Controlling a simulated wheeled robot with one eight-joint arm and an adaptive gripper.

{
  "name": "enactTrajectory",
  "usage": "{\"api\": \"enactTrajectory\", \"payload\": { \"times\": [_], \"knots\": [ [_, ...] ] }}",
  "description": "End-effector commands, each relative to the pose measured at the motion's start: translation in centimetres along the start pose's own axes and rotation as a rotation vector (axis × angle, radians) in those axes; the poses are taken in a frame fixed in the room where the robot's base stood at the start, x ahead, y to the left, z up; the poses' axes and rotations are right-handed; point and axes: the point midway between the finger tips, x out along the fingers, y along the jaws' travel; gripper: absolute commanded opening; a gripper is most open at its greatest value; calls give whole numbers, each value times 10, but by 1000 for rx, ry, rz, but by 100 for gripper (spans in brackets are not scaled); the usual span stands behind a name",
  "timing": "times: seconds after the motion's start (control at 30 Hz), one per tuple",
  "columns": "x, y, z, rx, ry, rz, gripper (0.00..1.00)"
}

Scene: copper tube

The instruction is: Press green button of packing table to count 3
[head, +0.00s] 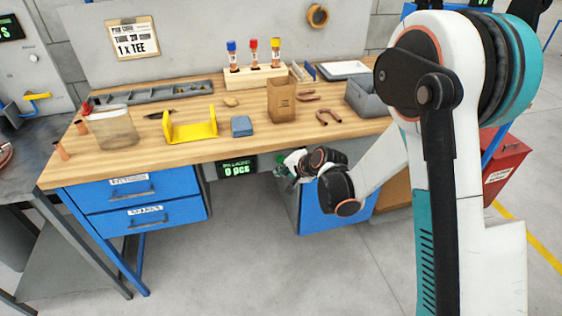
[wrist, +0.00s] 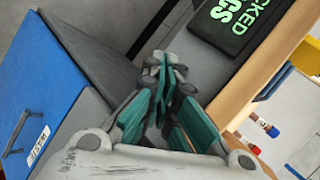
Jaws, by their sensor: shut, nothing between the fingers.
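The packing table (head: 225,140) has a wooden top and blue drawers. A dark counter display (head: 237,168) hangs under its front edge and reads 0 pcs in green. The display also shows, cut off and tilted, at the top right of the wrist view (wrist: 238,20). My gripper (head: 284,170) is just right of the display, below the table's front edge. In the wrist view, its teal fingers (wrist: 165,62) are together with nothing between them, pointing at the grey panel beside the display.
On the table are a yellow bracket (head: 191,127), a blue block (head: 241,126), a cardboard box (head: 282,101), a tube rack (head: 255,78) and a grey bin (head: 366,97). A red cabinet (head: 503,165) stands at right. Floor in front is clear.

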Motion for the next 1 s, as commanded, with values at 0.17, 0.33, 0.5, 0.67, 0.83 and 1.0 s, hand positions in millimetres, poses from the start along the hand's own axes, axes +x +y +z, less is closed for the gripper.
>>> {"api": "enactTrajectory", "payload": {
  "times": [0.17, 0.33, 0.5, 0.67, 0.83, 1.0],
  "knots": [
    [0, 0, 0, 0, 0, 0, 0],
    [0, 0, 0, 0, 0, 0, 0],
    [0, 0, 0, 0, 0, 0, 0],
    [1, -1, -1, 0, 0, 0, 0],
    [5, -4, -4, 0, 0, 0, 0],
    [6, -5, -4, 0, 0, 0, 0]
  ]
}}
